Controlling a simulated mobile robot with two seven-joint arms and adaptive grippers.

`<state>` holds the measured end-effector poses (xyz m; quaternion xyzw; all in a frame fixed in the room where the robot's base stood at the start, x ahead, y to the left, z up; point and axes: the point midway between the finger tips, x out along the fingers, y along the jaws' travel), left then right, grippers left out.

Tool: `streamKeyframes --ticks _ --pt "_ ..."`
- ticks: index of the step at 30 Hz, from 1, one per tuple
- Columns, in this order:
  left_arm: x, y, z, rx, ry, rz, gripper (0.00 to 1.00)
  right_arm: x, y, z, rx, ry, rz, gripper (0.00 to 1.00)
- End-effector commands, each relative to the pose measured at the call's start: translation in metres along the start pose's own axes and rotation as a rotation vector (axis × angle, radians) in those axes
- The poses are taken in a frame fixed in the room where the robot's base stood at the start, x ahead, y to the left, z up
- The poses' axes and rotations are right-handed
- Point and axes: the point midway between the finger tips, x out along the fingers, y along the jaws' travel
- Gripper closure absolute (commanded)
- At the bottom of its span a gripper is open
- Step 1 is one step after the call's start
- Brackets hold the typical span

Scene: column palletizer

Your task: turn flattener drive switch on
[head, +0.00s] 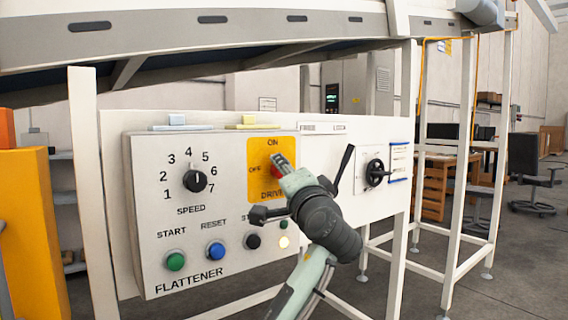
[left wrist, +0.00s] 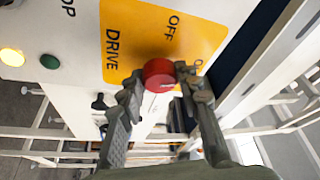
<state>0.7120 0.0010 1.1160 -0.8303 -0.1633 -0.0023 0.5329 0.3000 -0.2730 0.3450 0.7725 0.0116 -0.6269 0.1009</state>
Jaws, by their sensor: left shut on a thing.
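The flattener control panel (head: 215,255) is a white box with an orange DRIVE plate (head: 258,150) at its upper right, marked ON at the top and OFF at the left. A red drive switch knob (head: 275,171) sits on this plate, mostly hidden by my gripper. In the left wrist view the red knob (left wrist: 158,75) is between the fingertips. My left gripper (head: 280,163) is shut on it, and the fingers (left wrist: 160,82) touch its sides. Which mark the knob points at cannot be told. My right gripper is not in view.
A black speed dial (head: 195,181), a green START button (head: 175,260), a blue RESET button (head: 215,251), a black button (head: 252,241) and a lit lamp (head: 284,242) are on the same panel. A black rotary switch (head: 376,172) is on a panel to the right. A conveyor (head: 200,35) runs overhead.

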Motion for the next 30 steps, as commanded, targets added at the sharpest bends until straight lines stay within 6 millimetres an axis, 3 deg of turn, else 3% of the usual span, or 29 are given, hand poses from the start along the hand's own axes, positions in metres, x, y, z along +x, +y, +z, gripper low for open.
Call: streamKeyframes --ticks 12,30 --pt "0.0 0.001 0.0 0.213 -0.001 0.09 0.96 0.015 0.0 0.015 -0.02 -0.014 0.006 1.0" --pt "0.0 0.001 0.001 0.259 -0.003 0.11 0.96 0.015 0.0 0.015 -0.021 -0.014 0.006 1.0"
